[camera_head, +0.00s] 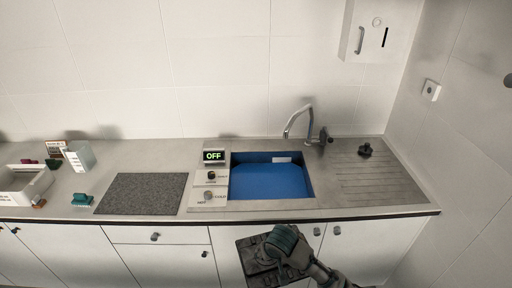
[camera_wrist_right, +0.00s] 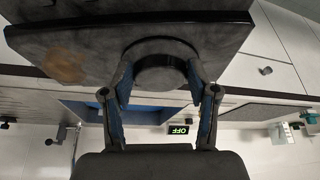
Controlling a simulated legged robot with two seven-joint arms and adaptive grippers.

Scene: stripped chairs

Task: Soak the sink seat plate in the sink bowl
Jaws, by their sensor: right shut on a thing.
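The sink bowl (camera_head: 268,181) is a blue rectangular basin set in the grey counter, with a pale patch at its back wall. The seat plate (camera_head: 256,262) is a dark square slab in front of the counter edge, below the bowl in the head view. My right gripper (camera_head: 288,243) is shut on the plate's round boss. In the right wrist view the gripper (camera_wrist_right: 162,85) has a finger on each side of that boss, and the plate (camera_wrist_right: 90,50) shows a brown stain. The gripper and arm hide part of the plate in the head view. My left gripper is in neither view.
A curved tap (camera_head: 297,122) stands behind the bowl. A control panel (camera_head: 208,181) with knobs and a display (camera_head: 214,156) reading OFF is left of it. A grey mat (camera_head: 143,193), a teal piece (camera_head: 81,199) and a white tray (camera_head: 18,186) lie left. The ribbed drainer (camera_head: 372,184) is mostly clear.

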